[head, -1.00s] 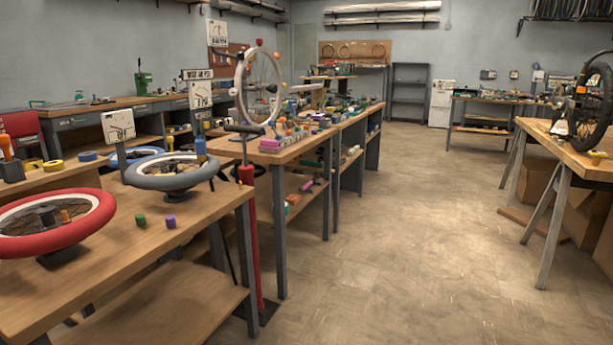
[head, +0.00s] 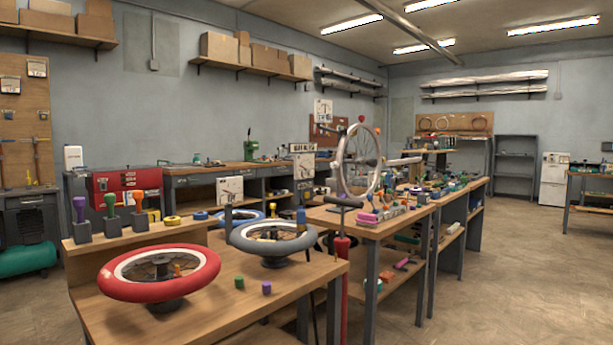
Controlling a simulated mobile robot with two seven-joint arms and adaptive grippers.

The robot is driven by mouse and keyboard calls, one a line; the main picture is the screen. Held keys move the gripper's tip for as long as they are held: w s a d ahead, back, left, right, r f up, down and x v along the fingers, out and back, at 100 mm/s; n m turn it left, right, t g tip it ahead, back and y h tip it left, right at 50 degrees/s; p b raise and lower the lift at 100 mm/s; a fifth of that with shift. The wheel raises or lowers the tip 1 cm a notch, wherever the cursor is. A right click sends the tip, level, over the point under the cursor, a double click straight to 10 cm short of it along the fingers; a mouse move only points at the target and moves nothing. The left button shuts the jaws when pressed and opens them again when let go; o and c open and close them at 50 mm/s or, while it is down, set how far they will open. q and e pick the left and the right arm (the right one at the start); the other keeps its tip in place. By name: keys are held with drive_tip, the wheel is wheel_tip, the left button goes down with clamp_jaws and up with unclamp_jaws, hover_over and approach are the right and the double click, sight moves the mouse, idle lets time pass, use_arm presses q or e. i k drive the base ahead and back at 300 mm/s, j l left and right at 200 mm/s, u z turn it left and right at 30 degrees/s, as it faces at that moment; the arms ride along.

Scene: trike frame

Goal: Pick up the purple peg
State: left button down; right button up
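A small purple peg (head: 267,287) stands on the wooden workbench (head: 225,315), near its right front edge. A green peg (head: 239,282) of about the same size stands just left of it. Both are in front of the grey wheel (head: 275,240). The red wheel (head: 160,272) lies flat on a stand to their left. Neither of my grippers shows in the head view.
A ledge at the bench's back left bears grey blocks holding purple (head: 79,208), green (head: 111,204) and orange (head: 140,201) handled items. A red floor pump (head: 342,270) stands at the bench's right end. Open floor (head: 500,285) lies to the right.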

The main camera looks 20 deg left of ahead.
sight(79, 203)
drive_tip(key=u, duration=1.75)
